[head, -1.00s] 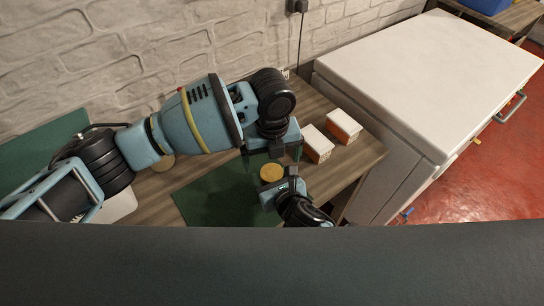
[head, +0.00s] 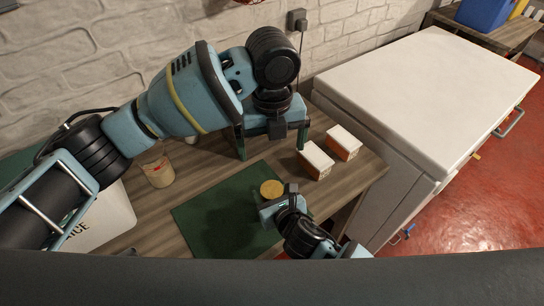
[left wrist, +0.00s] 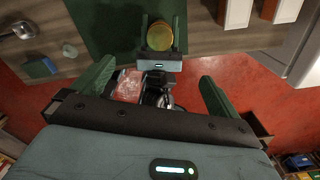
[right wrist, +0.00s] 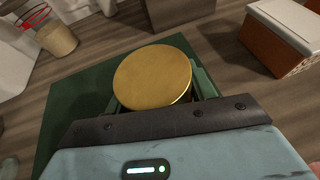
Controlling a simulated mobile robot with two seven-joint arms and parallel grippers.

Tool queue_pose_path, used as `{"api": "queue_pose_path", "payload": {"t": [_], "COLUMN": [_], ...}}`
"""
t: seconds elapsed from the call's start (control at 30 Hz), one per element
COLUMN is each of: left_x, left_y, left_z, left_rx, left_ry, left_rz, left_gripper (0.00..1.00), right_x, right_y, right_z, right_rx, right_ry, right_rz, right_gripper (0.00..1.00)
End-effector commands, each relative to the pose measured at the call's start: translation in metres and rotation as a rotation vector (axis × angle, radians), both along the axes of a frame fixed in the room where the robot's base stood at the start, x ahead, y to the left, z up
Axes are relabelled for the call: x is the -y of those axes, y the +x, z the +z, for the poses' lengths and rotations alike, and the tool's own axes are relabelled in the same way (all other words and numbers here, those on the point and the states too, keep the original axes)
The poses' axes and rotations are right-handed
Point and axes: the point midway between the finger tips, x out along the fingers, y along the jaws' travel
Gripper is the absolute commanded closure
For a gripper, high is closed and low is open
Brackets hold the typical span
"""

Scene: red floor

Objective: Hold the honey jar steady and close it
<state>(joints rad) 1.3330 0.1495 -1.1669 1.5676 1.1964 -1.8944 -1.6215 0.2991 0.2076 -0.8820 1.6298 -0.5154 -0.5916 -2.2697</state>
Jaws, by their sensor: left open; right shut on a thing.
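The honey jar's round gold lid (head: 271,188) shows above the green mat (head: 215,215). It appears large in the right wrist view (right wrist: 153,78) and from above in the left wrist view (left wrist: 160,35). The lid hides most of the jar, and I cannot tell how tightly it is seated. My right gripper (head: 272,202) is shut on the honey jar, with its fingers on either side below the lid. My left gripper (head: 271,145) is open and empty, raised above and apart from the jar, fingers spread wide.
Two orange boxes with white tops (head: 316,160) (head: 344,142) stand right of the mat. A jar with pale contents (head: 158,170) and a lettered white container (head: 105,215) stand left. A white cabinet (head: 425,95) adjoins the right end; a brick wall is behind.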

Motion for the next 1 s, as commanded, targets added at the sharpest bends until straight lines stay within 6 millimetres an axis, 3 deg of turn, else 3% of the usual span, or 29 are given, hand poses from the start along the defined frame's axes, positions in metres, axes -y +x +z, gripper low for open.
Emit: {"api": "queue_pose_path", "payload": {"t": [0.17, 0.47, 0.5, 0.67, 1.0], "left_x": [0.0002, 0.0001, 0.0001, -0.0001, -0.0002], "left_y": [-0.0004, -0.0003, -0.0003, -0.0002, -0.0001], "left_z": [0.0119, 0.0133, 0.0133, 0.0131, 0.0124], "left_rx": [-0.001, -0.001, -0.001, -0.001, -0.002], "left_ry": [0.000, 0.000, 0.000, 0.000, 0.001], "left_rz": [-0.001, -0.001, -0.001, -0.001, 0.000], "left_gripper": [0.01, 0.01, 0.01, 0.01, 0.01], "right_x": [0.0001, 0.0001, 0.0001, 0.0001, 0.0012], "right_y": [0.0001, 0.0001, 0.0001, 0.0001, -0.0018], "right_z": [-0.0001, -0.0001, -0.0001, -0.0002, 0.0001], "right_rx": [0.000, 0.000, 0.000, 0.000, -0.001], "right_ry": [0.000, 0.000, -0.001, 0.000, -0.001], "right_rz": [0.000, 0.000, 0.000, 0.000, -0.001], "right_gripper": [1.00, 1.00, 0.41, 0.20, 0.20]}}
